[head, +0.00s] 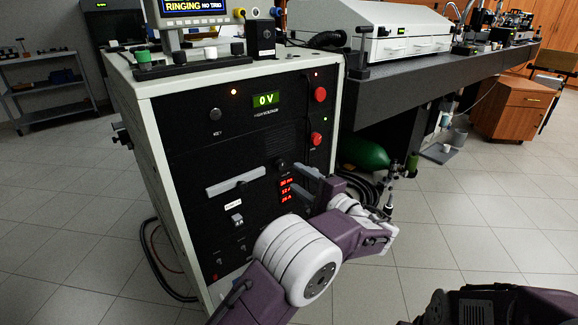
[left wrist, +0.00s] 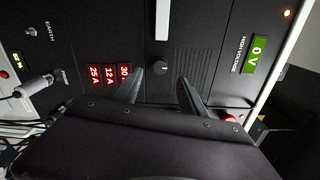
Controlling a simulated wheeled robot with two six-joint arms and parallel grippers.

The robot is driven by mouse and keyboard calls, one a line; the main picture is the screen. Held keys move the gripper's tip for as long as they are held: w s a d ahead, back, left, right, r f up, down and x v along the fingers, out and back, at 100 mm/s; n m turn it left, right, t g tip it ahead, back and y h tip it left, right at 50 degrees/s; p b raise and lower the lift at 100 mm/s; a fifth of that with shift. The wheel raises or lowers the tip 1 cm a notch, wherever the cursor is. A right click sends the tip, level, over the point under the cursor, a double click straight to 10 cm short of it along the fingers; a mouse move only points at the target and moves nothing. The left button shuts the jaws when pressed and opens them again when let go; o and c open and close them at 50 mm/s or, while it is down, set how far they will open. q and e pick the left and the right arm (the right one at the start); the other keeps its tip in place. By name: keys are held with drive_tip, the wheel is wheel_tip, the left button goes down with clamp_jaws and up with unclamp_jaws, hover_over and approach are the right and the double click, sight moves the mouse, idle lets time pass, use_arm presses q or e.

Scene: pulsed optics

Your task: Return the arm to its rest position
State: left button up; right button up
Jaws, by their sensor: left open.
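My left gripper (head: 299,178) is in front of the black panel of the equipment cabinet (head: 185,140). Its two grey fingers are apart with nothing held between them. In the left wrist view the fingers (left wrist: 160,75) point at the panel, and a small round knob (left wrist: 164,68) shows between their tips. The same knob (head: 280,163) shows in the head view just past the fingers. I cannot tell exactly how far the fingertips are from the panel. My left arm (head: 295,260) reaches up from the bottom of the head view. My right gripper is not seen.
The cabinet's green display (head: 265,99) reads 0 V, with red buttons (head: 320,94) beside it. A long optical bench (head: 440,75) stands right of the cabinet, with a green cylinder (head: 362,153) beneath. Open tiled floor (head: 470,220) lies at the right.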

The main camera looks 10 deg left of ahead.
use_arm(q)
drive_tip(key=v, duration=0.2)
drive_tip(key=shift+s+d, duration=0.25)
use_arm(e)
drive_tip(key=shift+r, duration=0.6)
use_arm(q)
drive_tip(key=shift+a+f+p, duration=0.1)
drive_tip(key=shift+p, duration=0.2)
drive_tip(key=s+a+f+n+g+h+p, duration=0.2)
drive_tip(key=s+a+f+g+h, duration=0.4)
drive_tip(key=s+a+f+g, duration=0.5)
drive_tip(key=s+d+f+n+h+p, duration=0.1)
drive_tip(key=s+f+n+h, duration=0.15)
drive_tip(key=s, duration=0.25)
drive_tip(key=s+d+f+n+t+h, duration=0.1)
drive_tip(key=s+n+h, duration=0.2)
drive_tip(key=s, duration=0.2)
drive_tip(key=s+d+f+n+h+p, duration=0.1)
drive_tip(key=s+f+n+h, duration=0.15)
drive_tip(key=s, duration=0.25)
wheel_tip(320, 180, up, 38)
drive_tip(key=p, duration=3.7)
drive_tip(key=shift+s+d+p, duration=0.15)
drive_tip(key=shift+s+p, duration=0.05)
drive_tip(key=shift+p, duration=0.2)
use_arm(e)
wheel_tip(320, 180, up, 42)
